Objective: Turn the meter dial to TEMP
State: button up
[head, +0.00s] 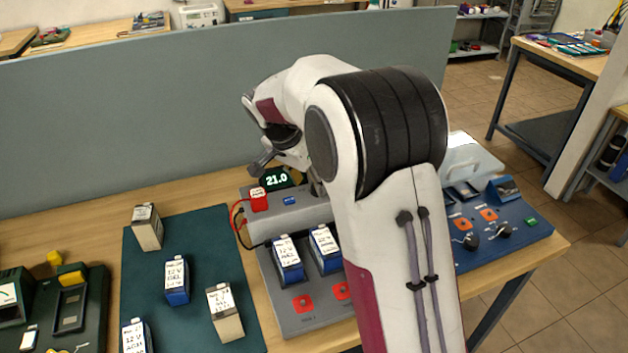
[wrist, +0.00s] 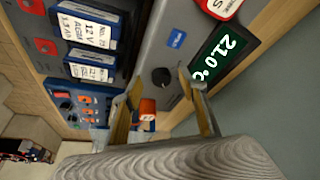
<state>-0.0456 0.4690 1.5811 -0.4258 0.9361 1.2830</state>
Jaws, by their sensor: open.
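The meter dial (wrist: 161,77) is a small black round knob on the grey panel, beside the display. My gripper (wrist: 160,80) is open, with one fingertip on each side of the dial as seen in the wrist view. I cannot tell whether either finger touches it. The dial's pointer and markings are too small to read. In the head view my arm hides the dial and most of the gripper.
Batteries stand upright in the grey tester (head: 310,325), with others on the green mat (head: 200,229). A red block (head: 259,200) with cables sits left of the display. A blue station (head: 530,229) stands right. A grey partition (head: 120,130) rises behind the bench.

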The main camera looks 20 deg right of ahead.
jog(key=s+a, duration=0.5)
jog(key=a, duration=0.3)
jog(key=shift+s+a, duration=0.25)
jog(key=shift+a, duration=0.05)
jog(key=s+d+f+m+y, duration=0.1)
jog(key=s+d+m+y, duration=0.15)
jog(key=d+m, duration=0.35)
jog(key=s+d+f+m+y, duration=0.2)
jog(key=s+d+m, duration=0.15)
jog(key=d, duration=0.45)
jog(key=w+r+m+t+y, duration=0.3)
jog(key=w+r+m+t, duration=0.2)
jog(key=m, duration=0.5)
jog(key=shift+w+d+r+t, duration=0.2)
jog(key=shift+w+d+t, duration=0.2)
jog(key=shift+w, duration=0.85)
